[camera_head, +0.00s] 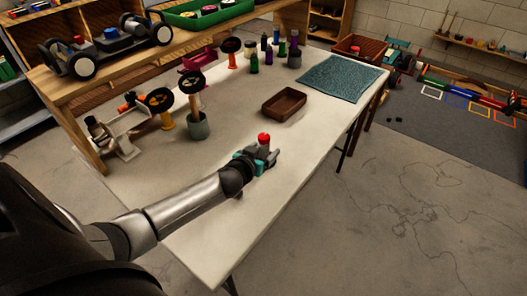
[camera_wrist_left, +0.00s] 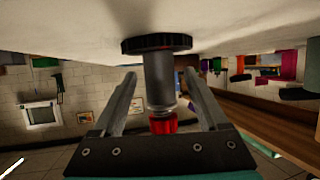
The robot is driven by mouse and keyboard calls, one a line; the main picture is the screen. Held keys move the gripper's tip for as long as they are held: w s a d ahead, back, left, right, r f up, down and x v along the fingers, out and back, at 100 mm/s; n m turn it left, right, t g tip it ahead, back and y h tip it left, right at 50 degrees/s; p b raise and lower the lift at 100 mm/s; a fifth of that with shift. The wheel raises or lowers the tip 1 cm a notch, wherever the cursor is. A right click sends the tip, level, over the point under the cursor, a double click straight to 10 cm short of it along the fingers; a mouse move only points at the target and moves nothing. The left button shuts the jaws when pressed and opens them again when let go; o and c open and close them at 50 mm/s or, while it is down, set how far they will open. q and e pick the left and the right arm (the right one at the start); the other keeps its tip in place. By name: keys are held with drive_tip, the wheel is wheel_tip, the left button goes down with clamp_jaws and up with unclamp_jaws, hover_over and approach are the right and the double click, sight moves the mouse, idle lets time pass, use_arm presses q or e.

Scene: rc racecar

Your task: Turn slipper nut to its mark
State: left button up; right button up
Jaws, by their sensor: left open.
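The slipper nut is probably the red knurled cap (camera_head: 264,138) on top of a short grey post standing on the table. In the left wrist view, which looks upside down, the red cap (camera_wrist_left: 163,124) sits on the grey post (camera_wrist_left: 159,80), with a wide black disc (camera_wrist_left: 157,44) at the table end. My left gripper (camera_head: 261,157) is at the post near the table's front edge. Its fingers are open, one on each side of the post, with gaps visible. I cannot make out any mark. My right gripper is not in view.
A brown tray (camera_head: 284,103) and teal mat (camera_head: 340,78) lie farther back on the table (camera_head: 220,215). Dark-topped stands, a grey cup (camera_head: 197,126) and several bottles stand left and behind. A car chassis (camera_head: 106,50) sits on the shelf. The table front right is clear.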

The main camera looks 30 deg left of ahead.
use_arm(q)
drive_tip(key=shift+c, duration=0.4)
clamp_jaws()
idle(1.2)
